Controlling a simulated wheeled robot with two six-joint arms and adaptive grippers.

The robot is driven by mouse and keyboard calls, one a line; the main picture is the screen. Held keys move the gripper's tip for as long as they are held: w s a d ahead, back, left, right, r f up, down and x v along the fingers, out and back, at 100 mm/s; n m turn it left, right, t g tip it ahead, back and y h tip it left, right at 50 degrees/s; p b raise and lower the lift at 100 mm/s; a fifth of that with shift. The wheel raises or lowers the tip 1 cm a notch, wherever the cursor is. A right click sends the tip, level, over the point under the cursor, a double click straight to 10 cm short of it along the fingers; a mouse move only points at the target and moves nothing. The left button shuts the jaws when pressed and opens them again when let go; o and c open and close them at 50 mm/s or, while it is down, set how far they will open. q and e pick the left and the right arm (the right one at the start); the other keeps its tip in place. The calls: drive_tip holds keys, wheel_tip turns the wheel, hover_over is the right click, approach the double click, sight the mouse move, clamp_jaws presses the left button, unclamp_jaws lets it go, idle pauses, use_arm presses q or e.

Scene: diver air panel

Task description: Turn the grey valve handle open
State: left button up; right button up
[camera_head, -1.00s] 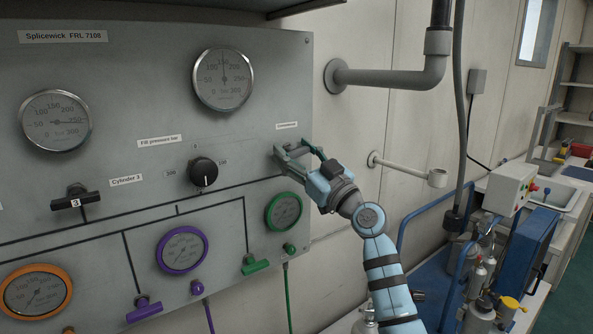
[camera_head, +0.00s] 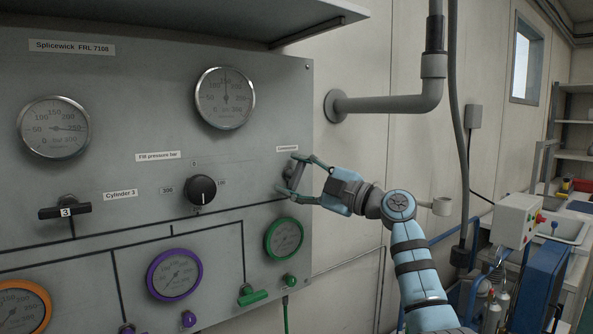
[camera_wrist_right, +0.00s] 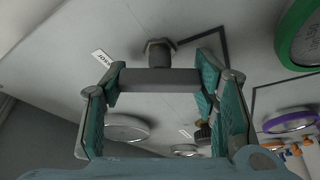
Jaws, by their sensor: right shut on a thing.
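The grey valve handle (camera_head: 291,178) is on the right part of the grey panel, under a small white label. It looks steeply tilted, close to upright, in the head view, partly hidden by my fingers. My right gripper (camera_head: 299,178) reaches in from the right with its fingers around the handle's ends. In the right wrist view the handle is a grey bar (camera_wrist_right: 160,81) on a stem with a hex nut (camera_wrist_right: 159,46). The green-padded fingers (camera_wrist_right: 163,90) are shut on the bar, one at each end. My left gripper is out of view.
A black fill pressure knob (camera_head: 202,190) sits left of the handle. The green-rimmed gauge (camera_head: 284,239) is just below my gripper. A grey pipe (camera_head: 390,104) juts from the wall at upper right, and a shelf (camera_head: 270,12) overhangs the panel.

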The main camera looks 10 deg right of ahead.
drive_tip(key=shift+n+g+p, duration=0.6)
drive_tip(key=shift+n+p, duration=0.5)
drive_tip(key=shift+n, duration=0.6)
drive_tip(key=shift+f, duration=0.1)
drive_tip(key=o, duration=1.2)
drive_tip(key=shift+s+d, duration=0.25)
drive_tip(key=shift+d, duration=0.05)
drive_tip(key=v, duration=1.1)
drive_tip(key=shift+s, duration=0.15)
